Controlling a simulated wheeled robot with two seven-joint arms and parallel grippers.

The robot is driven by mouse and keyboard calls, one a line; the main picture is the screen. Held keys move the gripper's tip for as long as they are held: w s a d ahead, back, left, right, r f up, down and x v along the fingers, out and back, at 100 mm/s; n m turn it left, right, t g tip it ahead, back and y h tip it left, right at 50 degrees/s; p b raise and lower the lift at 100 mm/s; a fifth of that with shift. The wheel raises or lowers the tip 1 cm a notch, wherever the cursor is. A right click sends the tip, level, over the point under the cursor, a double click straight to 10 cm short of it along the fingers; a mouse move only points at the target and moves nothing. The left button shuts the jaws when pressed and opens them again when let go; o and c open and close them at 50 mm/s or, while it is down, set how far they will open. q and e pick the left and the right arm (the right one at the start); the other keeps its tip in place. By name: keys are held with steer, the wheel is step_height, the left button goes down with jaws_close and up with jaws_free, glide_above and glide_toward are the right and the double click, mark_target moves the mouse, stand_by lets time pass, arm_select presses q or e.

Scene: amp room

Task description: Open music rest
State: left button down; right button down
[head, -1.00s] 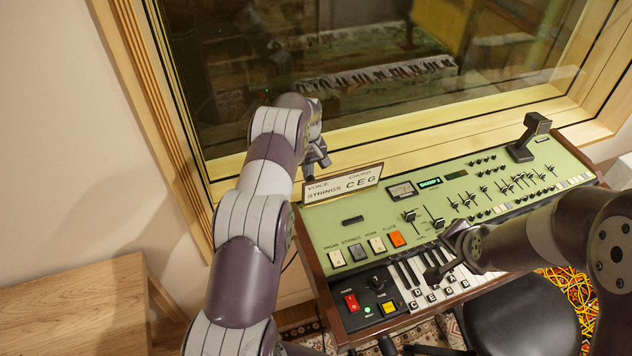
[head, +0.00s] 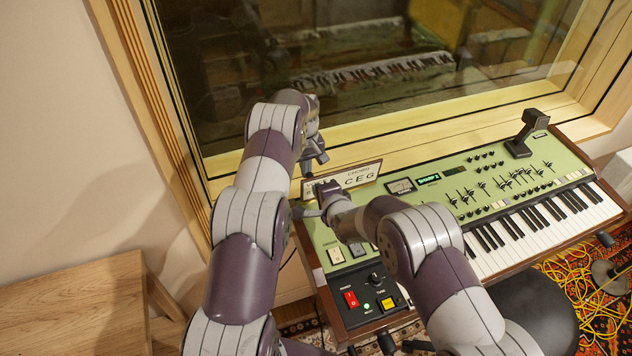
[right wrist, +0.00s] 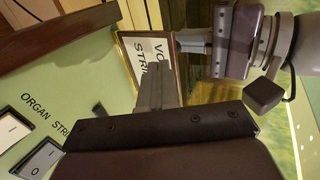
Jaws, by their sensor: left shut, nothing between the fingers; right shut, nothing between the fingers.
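The green-topped keyboard (head: 460,170) stands below the window. My left gripper (head: 316,160) is shut and empty just behind the panel's left end. My right gripper (head: 320,190) is shut and empty in front of that end, partly covering its lettering. In the right wrist view, the right fingers (right wrist: 155,85) overlap the panel (right wrist: 143,62), and the left fingers (right wrist: 193,42) are close to its other edge. Contact is unclear.
The window (head: 330,70) and its wooden sill (head: 440,130) lie close behind the keyboard. A black post-like device (head: 528,132) stands at its back right. A black stool (head: 545,315) is in front. A wooden bench (head: 75,300) stands at left.

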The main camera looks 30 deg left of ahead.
mark_target(313, 179)
steer(key=shift+w+a+r, duration=0.15)
steer(key=shift+w+a, duration=0.85)
steer(key=shift+a, duration=0.15)
